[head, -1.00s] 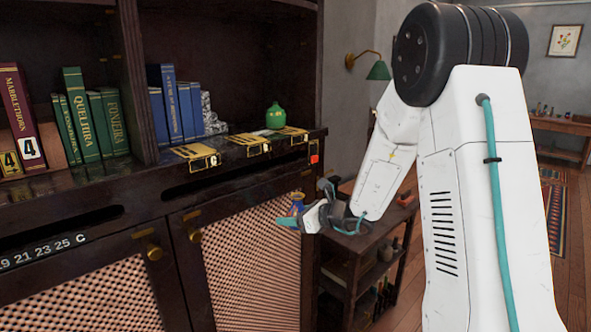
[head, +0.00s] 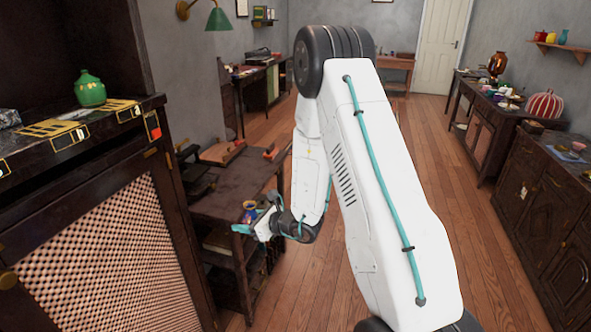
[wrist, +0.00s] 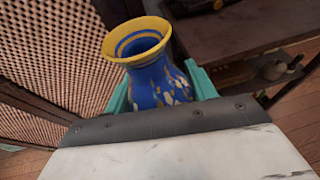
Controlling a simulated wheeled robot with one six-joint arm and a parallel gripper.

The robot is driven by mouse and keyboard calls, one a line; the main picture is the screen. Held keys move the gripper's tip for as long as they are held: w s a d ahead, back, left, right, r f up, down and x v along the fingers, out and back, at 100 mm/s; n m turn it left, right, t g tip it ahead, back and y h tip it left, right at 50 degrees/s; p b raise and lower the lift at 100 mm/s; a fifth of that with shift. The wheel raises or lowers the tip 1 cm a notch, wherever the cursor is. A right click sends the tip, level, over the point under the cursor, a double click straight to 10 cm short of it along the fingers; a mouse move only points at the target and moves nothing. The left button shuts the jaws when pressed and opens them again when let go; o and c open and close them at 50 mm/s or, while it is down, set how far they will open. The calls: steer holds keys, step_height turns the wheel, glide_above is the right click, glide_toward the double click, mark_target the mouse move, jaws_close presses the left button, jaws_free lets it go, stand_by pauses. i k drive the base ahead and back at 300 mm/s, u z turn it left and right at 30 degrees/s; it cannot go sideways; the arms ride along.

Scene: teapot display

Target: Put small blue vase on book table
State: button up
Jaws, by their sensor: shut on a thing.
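The small blue vase (wrist: 153,72) has a yellow rim and pale flower marks. It sits upright, a little tilted in the wrist view, between the teal fingers of my gripper (wrist: 160,92), which is shut on it. In the head view the vase (head: 249,210) and my gripper (head: 250,222) appear in front of a low dark wooden table (head: 228,192). I cannot tell if that table is the book table. The vase's lower part is hidden by my gripper.
A dark cabinet with a lattice door (head: 110,260) stands close on the left, with a green vase (head: 90,88) on top. Tools lie on the low table. A sideboard (head: 545,190) lines the right. Wooden floor (head: 440,180) is open between.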

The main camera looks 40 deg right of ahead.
mark_target(239, 185)
steer(key=z, duration=1.9)
steer(key=k, duration=0.15)
steer(key=u, duration=1.9)
steer(key=i, duration=1.3)
steer(key=z, duration=0.05)
